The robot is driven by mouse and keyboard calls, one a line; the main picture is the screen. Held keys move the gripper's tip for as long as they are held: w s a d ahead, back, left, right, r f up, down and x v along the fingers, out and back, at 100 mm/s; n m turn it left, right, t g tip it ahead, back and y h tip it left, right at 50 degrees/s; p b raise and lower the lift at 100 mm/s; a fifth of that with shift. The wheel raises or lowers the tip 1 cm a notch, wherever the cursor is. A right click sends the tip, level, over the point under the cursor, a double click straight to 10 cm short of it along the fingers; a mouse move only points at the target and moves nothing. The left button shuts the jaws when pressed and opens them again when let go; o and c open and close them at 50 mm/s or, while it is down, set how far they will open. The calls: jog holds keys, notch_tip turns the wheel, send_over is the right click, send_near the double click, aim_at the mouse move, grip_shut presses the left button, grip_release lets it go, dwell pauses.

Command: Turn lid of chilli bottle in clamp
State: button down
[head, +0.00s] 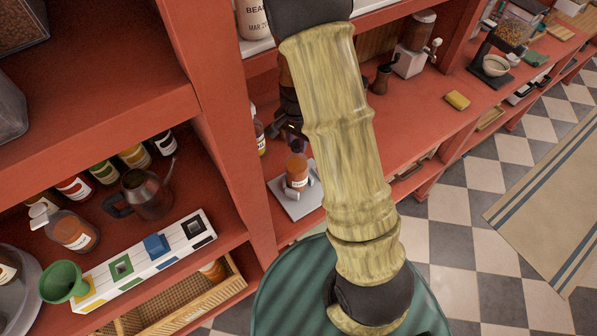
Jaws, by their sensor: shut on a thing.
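The chilli bottle (297,171), with orange-brown contents and a white label, stands upright in the clamp. The clamp (306,205) is a pale grey block and plate on the red counter. My gripper (296,146) is at the top of the bottle, pointing down, shut on its dark lid. The lid is mostly covered by the fingers, so how far it is turned cannot be seen. My arm hides part of the gripper and the counter to the right of the clamp.
A red upright post (222,130) stands left of the clamp. Another bottle (259,136) stands close behind it. The left shelf holds jars, a metal jug (146,193), a pump bottle (72,231) and a green funnel (63,282). A yellow sponge (457,100) lies on the right counter.

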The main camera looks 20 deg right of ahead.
aim_at(297, 143)
jog(key=n+b, duration=0.1)
jog(key=n, duration=0.8)
jog(key=shift+b, duration=0.3)
jog(key=shift+r, duration=0.15)
jog(key=shift+r+p, duration=1.85)
jog(key=shift+r, duration=0.55)
jog(key=shift+f, duration=0.1)
